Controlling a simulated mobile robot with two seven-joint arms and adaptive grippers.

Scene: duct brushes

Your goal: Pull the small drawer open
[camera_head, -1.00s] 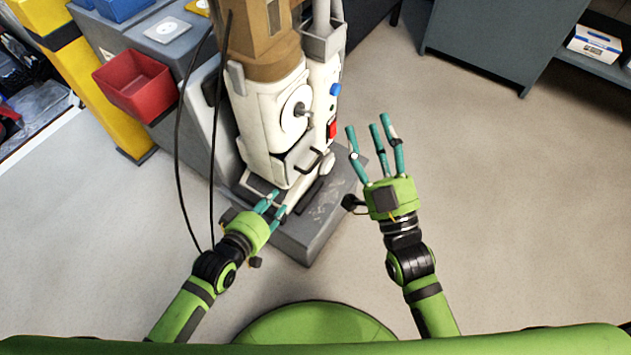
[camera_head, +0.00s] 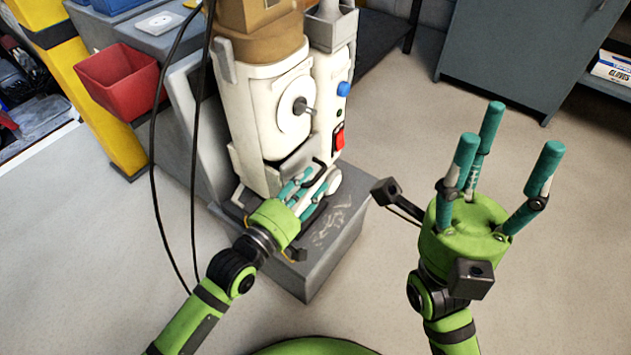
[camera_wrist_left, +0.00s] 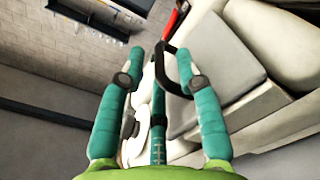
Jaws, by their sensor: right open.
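The small drawer (camera_wrist_left: 215,72) is low on the front of a white machine (camera_head: 262,125). Its black loop handle (camera_head: 318,168) also shows in the left wrist view (camera_wrist_left: 168,72). My left gripper (camera_head: 308,182) is at the drawer front, with its teal fingers spread. In the left wrist view the handle lies between the fingertips (camera_wrist_left: 166,58), and I see no firm grip on it. My fingers partly hide the drawer in the head view, so I cannot tell whether it is slightly out. My right gripper (camera_head: 508,140) is open, empty and raised, to the right of the machine.
The machine stands on a grey base block (camera_head: 325,240). Black cables (camera_head: 155,160) hang left of it. A red bin (camera_head: 118,85) is at the left, and a dark cabinet (camera_head: 520,50) stands at the back right. The floor at right is clear.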

